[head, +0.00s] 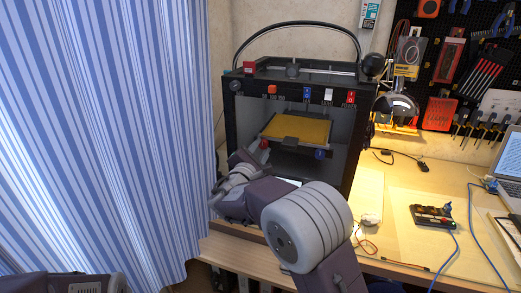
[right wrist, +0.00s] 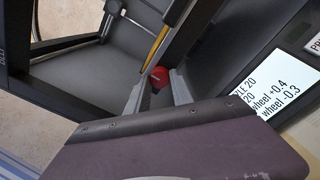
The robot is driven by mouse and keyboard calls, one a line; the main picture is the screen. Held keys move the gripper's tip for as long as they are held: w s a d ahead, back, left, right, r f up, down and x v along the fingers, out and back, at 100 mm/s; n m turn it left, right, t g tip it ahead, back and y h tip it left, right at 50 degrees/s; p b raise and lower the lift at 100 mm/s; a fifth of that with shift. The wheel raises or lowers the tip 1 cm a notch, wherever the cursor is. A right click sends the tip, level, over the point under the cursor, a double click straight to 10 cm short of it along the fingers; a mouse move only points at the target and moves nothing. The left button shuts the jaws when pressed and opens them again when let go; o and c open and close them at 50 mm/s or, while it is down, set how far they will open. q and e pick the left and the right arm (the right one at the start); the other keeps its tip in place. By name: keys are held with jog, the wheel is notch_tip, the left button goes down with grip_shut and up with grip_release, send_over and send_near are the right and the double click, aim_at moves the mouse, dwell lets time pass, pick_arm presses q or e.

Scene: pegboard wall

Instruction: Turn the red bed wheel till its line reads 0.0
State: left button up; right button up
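The red bed wheel (head: 264,144) is at the left front of the yellow bed (head: 298,129) inside the black printer. In the right wrist view the red wheel (right wrist: 159,77) shows between my right gripper's fingertips (right wrist: 164,86). In the head view my right gripper (head: 254,153) reaches in at the wheel. The fingers are apart, one each side of the wheel; I cannot tell whether they press on it. The wheel's line cannot be made out.
A blue wheel (head: 320,154) sits under the bed's right front. The printer's black frame (head: 232,118) stands close around my gripper. A striped curtain (head: 110,120) hangs at left. The bench (head: 393,195) at right holds a cable and a small black board (head: 432,216).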

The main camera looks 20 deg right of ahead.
grip_shut()
jog(key=shift+n, duration=0.3)
jog(key=n+p, duration=0.2)
jog(key=n, duration=0.1)
jog(key=shift+r+n+p, duration=0.15)
jog(key=shift+n+p, duration=0.15)
jog(key=n+p, duration=0.4)
jog(key=n, duration=0.1)
jog(key=shift+r, duration=0.1)
jog(key=n+p, duration=1)
jog(key=shift+r+g, duration=0.1)
jog(key=shift+g, duration=0.2)
jog(key=shift+f+n+h+p, duration=0.2)
jog(key=shift+n+h+p, duration=0.1)
jog(key=shift+n+p, duration=1.65)
